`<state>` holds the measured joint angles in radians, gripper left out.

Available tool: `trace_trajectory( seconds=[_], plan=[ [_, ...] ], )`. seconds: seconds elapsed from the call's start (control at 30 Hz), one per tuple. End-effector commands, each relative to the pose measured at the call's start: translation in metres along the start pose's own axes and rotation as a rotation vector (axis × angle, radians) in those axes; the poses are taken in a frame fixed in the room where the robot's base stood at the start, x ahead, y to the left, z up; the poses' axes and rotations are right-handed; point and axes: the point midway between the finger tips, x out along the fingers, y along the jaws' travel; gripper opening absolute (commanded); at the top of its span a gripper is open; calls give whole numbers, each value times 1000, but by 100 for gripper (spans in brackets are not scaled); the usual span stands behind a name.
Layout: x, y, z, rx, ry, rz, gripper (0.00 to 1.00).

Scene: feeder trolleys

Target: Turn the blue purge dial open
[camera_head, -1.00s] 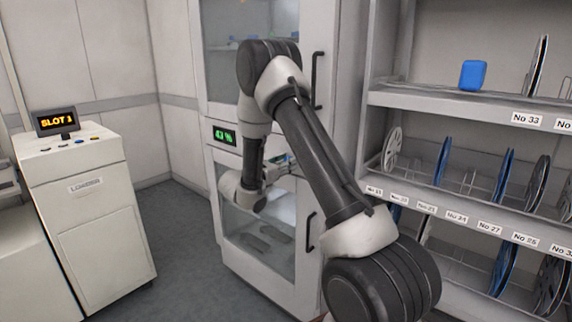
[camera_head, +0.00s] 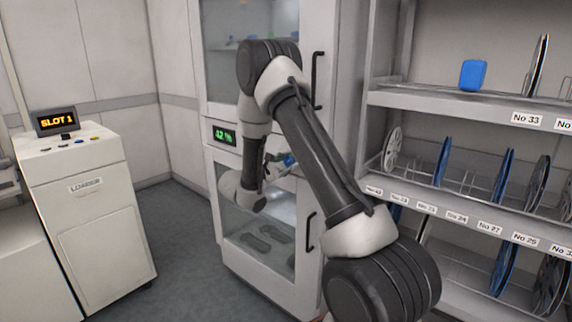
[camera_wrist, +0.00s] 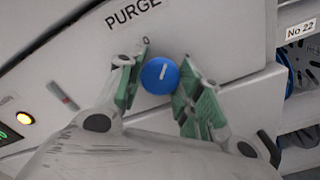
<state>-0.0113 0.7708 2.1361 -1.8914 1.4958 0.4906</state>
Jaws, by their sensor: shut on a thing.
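The blue purge dial (camera_wrist: 153,76) is round with a short white mark, which stands near upright, leaning right at the top. It sits on the pale panel below the printed word PURGE. My gripper (camera_wrist: 160,85) is shut on the dial, with one green-padded finger at each side of it. In the head view my gripper (camera_head: 277,166) is at the cabinet front between the upper and lower doors, partly hidden by my arm. A bit of blue beside it there looks like the dial (camera_head: 289,160).
The cabinet's green display (camera_head: 224,135) reads about 42 %. Door handles (camera_head: 310,232) stick out nearby. A rack of reels (camera_head: 505,176) stands on the right. A loader (camera_head: 90,185) with a SLOT 1 screen stands left, with open floor between it and the cabinet.

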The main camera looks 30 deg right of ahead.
Motion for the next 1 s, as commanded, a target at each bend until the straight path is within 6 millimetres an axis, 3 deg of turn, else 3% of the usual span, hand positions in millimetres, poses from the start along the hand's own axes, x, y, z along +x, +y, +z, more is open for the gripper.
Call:
trace_trajectory(
  seconds=[0.6, 1.0],
  plan=[
    [0, -1, 0, 568, 1, -1, 12],
    [0, -1, -1, 808, 1, -1, 12]
  ],
)
